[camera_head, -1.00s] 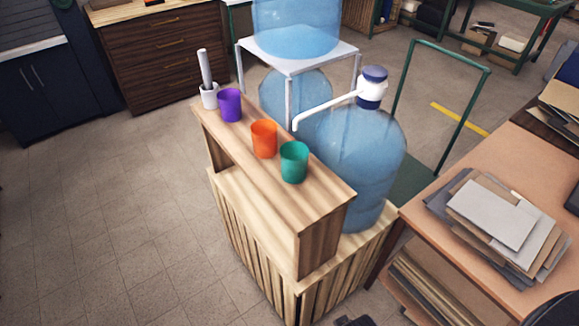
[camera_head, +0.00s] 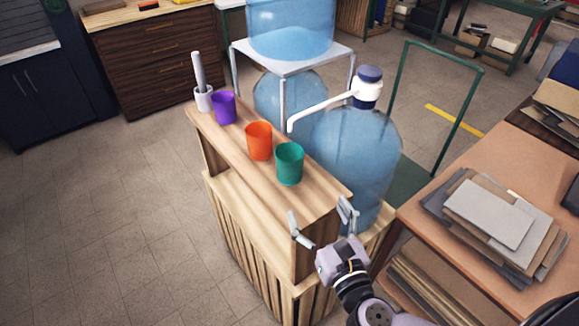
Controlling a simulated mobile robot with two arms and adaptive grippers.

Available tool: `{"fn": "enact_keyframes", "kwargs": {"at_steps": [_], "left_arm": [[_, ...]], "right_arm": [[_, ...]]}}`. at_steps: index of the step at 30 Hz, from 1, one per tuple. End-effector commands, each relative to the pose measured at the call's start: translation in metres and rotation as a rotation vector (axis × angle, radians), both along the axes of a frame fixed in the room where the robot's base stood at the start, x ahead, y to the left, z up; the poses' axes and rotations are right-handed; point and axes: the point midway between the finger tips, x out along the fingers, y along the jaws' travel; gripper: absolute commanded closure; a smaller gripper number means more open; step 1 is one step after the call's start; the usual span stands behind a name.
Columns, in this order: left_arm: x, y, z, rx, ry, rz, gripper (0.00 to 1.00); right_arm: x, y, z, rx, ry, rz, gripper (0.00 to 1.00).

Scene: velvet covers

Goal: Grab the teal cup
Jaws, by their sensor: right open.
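The teal cup (camera_head: 289,164) stands upright on the wooden shelf top (camera_head: 318,195), the nearest of the cups in a row. My right gripper (camera_head: 320,222) is open and empty at the near end of the shelf, below the teal cup in the picture. Its two fingers are spread apart and point toward the cup, with a gap between them and it. My left gripper is not in view.
An orange cup (camera_head: 259,141) stands close beside the teal one, with a purple cup (camera_head: 223,107) and a white holder (camera_head: 203,98) farther along. A large blue water bottle (camera_head: 358,150) with a pump (camera_head: 367,88) stands right behind the shelf. A desk with papers (camera_head: 490,215) is at right.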

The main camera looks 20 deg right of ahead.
Motion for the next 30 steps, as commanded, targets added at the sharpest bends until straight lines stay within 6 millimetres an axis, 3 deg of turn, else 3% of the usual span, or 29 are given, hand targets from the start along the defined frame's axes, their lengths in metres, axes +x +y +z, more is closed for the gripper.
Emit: {"fn": "enact_keyframes", "kwargs": {"at_steps": [5, 18, 26, 30], "left_arm": [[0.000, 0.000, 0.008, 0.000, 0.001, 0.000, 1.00], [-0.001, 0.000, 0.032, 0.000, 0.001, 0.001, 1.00], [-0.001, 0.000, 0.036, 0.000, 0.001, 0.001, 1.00], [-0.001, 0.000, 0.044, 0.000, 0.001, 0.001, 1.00]], "right_arm": [[0.018, 0.004, 0.006, -0.057, -0.021, 0.018, 0.19], [0.108, 0.006, 0.004, -0.049, -0.016, 0.016, 0.19], [0.127, 0.007, 0.003, -0.047, -0.015, 0.016, 0.19], [0.146, 0.007, 0.003, -0.048, -0.016, 0.014, 0.19]]}}
